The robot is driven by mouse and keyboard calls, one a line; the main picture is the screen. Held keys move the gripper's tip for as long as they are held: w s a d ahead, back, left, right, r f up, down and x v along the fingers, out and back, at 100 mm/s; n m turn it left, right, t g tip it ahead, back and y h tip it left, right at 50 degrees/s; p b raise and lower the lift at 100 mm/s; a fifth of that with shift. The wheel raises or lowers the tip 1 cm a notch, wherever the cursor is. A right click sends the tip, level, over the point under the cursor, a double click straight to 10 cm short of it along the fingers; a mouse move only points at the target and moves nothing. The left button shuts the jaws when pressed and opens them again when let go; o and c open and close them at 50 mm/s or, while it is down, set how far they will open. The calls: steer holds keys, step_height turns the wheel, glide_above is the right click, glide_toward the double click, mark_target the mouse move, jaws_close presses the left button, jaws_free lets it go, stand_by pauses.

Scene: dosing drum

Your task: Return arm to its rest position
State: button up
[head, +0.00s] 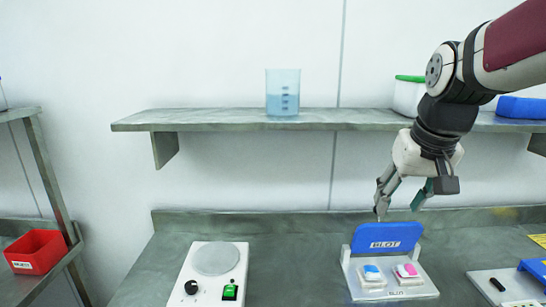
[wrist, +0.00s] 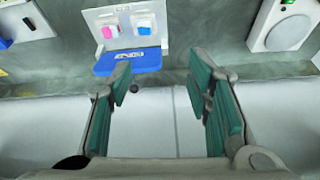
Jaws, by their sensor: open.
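My gripper (head: 405,200) hangs from my arm at the right of the head view, pointing down in front of the wall and above the blue-backed BLOT station (head: 385,240). Its jaws are apart with nothing between them. In the wrist view my gripper (wrist: 165,95) also shows open, with two green-padded fingers. The BLOT station (wrist: 128,60) lies beyond the left finger there. The arm comes in from the upper right.
A shelf (head: 220,120) holds a beaker (head: 283,93) of blue liquid, a green-lidded tub (head: 408,95) partly behind my arm, and a blue item (head: 522,107). A hotplate (head: 214,270) stands on the bench. A red bin (head: 37,252) is at far left. Bench between hotplate and station is clear.

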steer(key=s+a+f, duration=0.1)
steer(key=s+f, duration=0.1)
steer(key=s, duration=0.8)
steer(key=s+a+f+n, duration=0.1)
steer(key=s+a+f, duration=0.1)
steer(key=s, duration=0.8)
steer(key=shift+a+f+t, duration=0.3)
steer(key=shift+f, duration=0.05)
